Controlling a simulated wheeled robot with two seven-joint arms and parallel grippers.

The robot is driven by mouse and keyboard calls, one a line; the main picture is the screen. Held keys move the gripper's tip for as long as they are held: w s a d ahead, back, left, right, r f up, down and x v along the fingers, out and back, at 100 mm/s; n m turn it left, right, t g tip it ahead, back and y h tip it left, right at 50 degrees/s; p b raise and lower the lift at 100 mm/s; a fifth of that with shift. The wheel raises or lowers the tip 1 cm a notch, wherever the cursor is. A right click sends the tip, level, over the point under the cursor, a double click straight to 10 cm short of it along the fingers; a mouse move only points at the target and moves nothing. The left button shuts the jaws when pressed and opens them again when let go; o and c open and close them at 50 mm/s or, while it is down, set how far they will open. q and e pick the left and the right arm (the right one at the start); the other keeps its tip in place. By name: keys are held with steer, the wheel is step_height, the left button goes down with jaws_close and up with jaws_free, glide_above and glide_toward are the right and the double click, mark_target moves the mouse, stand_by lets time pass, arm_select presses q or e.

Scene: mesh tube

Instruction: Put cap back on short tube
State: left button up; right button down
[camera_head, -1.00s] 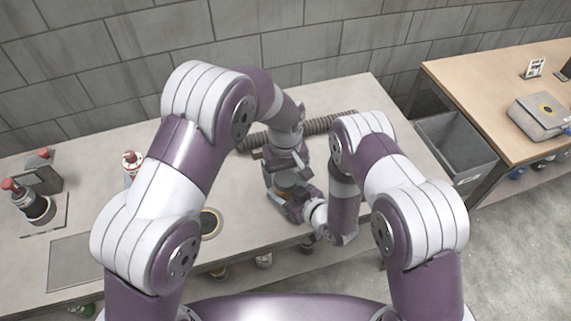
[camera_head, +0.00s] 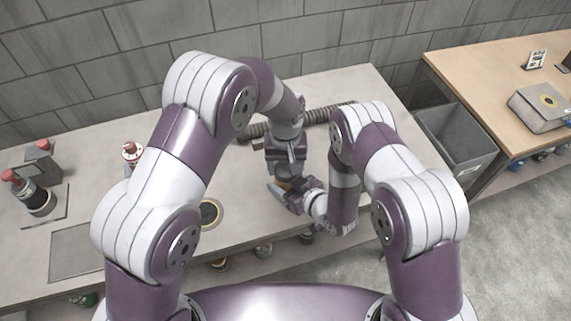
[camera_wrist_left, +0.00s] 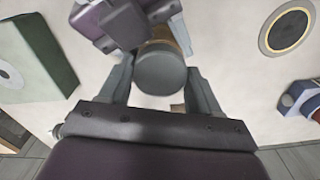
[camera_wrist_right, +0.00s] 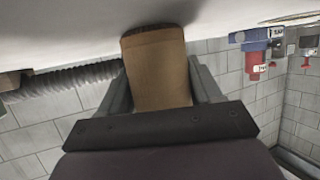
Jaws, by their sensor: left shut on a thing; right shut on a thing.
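My left gripper (camera_wrist_left: 160,88) is shut on a round grey cap (camera_wrist_left: 160,73), with one finger on each side of it. In the left wrist view, the tan tube (camera_wrist_left: 165,34) shows just beyond the cap, its end overlapped by the cap. I cannot tell if the cap is seated or only close. My right gripper (camera_wrist_right: 160,95) is shut on the tan short tube (camera_wrist_right: 157,65) and holds it near the table surface. In the head view, the left gripper (camera_head: 286,172) is just above the right gripper (camera_head: 291,190), and both largely hide the tube and cap.
A ribbed grey hose (camera_head: 322,115) lies behind the grippers. A dark round ring (camera_head: 210,214) is set in the table (camera_head: 235,235) to the left. Red-capped bottles (camera_head: 35,195) stand at the far left. A grey bin (camera_head: 458,140) and wooden table (camera_head: 500,85) are at right.

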arm_select(q)
steer(key=o, duration=1.2)
steer(key=shift+c, duration=0.2)
steer(key=shift+r, duration=2.25)
steer(key=shift+c, duration=0.2)
step_height(320, 180, up, 4)
steer(key=n, duration=0.3)
steer(key=shift+f, duration=0.2)
